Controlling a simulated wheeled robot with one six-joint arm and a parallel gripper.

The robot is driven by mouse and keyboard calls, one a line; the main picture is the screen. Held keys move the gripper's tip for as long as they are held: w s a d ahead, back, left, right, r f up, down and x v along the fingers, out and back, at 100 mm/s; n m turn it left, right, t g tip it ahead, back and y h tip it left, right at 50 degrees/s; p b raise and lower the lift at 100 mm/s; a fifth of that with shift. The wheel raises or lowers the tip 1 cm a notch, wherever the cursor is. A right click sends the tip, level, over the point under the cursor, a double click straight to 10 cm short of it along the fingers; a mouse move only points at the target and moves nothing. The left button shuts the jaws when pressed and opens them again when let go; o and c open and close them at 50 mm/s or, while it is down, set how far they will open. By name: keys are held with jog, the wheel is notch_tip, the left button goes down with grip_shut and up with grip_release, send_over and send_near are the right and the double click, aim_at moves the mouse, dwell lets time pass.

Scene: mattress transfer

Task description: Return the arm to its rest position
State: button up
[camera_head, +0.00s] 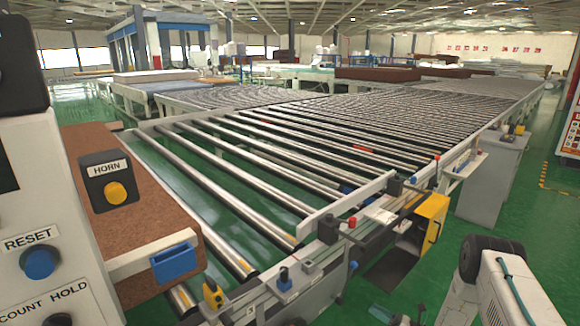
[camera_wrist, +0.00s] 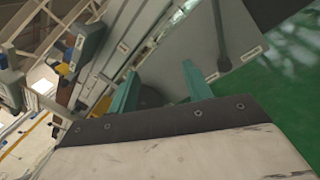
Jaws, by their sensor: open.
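My gripper (camera_wrist: 162,84) shows in the wrist view with its two teal fingers apart and nothing held between them. A grey panel and part of a dark round shape lie behind the fingers; I cannot tell how far away they are. My white arm (camera_head: 497,290) with a black joint shows at the lower right of the head view, beside the front of the roller conveyor (camera_head: 330,226). I cannot make out the gripper clearly in the head view.
A yellow box (camera_head: 430,222) and a grey cabinet (camera_head: 490,180) stand along the conveyor. Green floor (camera_head: 545,225) is open at the right.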

jog(key=s+a+r+n+g+h, duration=0.1)
jog(key=s+a+r+n+g, duration=0.1)
jog(key=s+r+n+g, duration=0.6)
jog(key=s+a+r+n+g+h, duration=0.2)
jog(key=s+r+n+g, duration=0.15)
jog(key=r+n, duration=0.45)
jog(key=s+a+r+n+g+h, duration=0.1)
jog(key=s+a+r+n+g, duration=0.1)
jog(key=s+r+n+g, duration=0.65)
jog(key=s+d+r+n+t+h, duration=0.1)
jog(key=s+r+n+t+h, duration=0.3)
jog(key=s+r, duration=0.6)
jog(key=s+d+r+n+t+h, duration=0.1)
jog(key=s+r+n+t+h, duration=0.3)
jog(key=s+r+h, duration=0.3)
jog(key=shift+s+d+r+t, duration=0.15)
jog(key=shift+s+r+t, duration=0.3)
jog(key=shift+s+r, duration=1.3)
jog(key=shift+s+d+r+t, duration=0.15)
jog(key=shift+s+r+t, duration=0.35)
jog(key=shift+r, duration=2.3)
